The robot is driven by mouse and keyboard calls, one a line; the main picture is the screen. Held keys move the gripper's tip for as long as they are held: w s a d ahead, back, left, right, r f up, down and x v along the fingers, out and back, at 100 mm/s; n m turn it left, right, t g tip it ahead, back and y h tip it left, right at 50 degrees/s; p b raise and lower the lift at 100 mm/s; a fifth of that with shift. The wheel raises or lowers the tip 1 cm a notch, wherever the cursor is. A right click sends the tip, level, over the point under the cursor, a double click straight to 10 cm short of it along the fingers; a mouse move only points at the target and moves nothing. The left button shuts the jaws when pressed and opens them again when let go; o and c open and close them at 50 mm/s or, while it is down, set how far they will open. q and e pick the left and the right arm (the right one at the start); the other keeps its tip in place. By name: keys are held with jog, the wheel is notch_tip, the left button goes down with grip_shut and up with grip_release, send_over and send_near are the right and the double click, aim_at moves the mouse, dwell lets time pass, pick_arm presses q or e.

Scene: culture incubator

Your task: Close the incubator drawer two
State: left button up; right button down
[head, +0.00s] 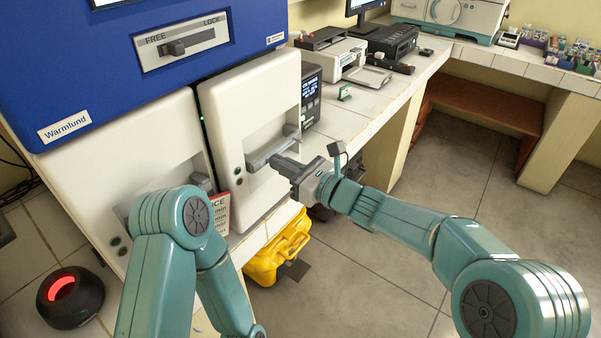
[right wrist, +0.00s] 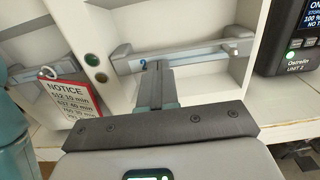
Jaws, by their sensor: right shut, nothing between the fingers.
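The incubator (head: 110,60) has a blue upper panel and two white fronts side by side below it. The right front (head: 225,105) seems to stand a little forward of the left front (head: 150,150); how far is hard to tell. Its grey bar handle (head: 262,152) crosses a recess and also shows in the right wrist view (right wrist: 190,53). My right gripper (head: 280,162) is shut and empty, its fingertips (right wrist: 158,66) close to the handle's middle; contact is unclear. My left arm is in the foreground, but its gripper is out of view.
A FREE/LOCK lever (head: 185,46) is on the blue panel. A red-and-white notice card (right wrist: 70,95) hangs beside the right front. A yellow case (head: 280,252) lies below. A small display unit (head: 311,95) stands on the bench right. Open floor lies right.

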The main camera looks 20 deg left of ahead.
jog(key=x, duration=0.3)
jog(key=shift+a, duration=0.15)
jog(key=shift+a+r, duration=0.1)
jog(key=shift+r, duration=0.2)
jog(key=shift+w, duration=0.1)
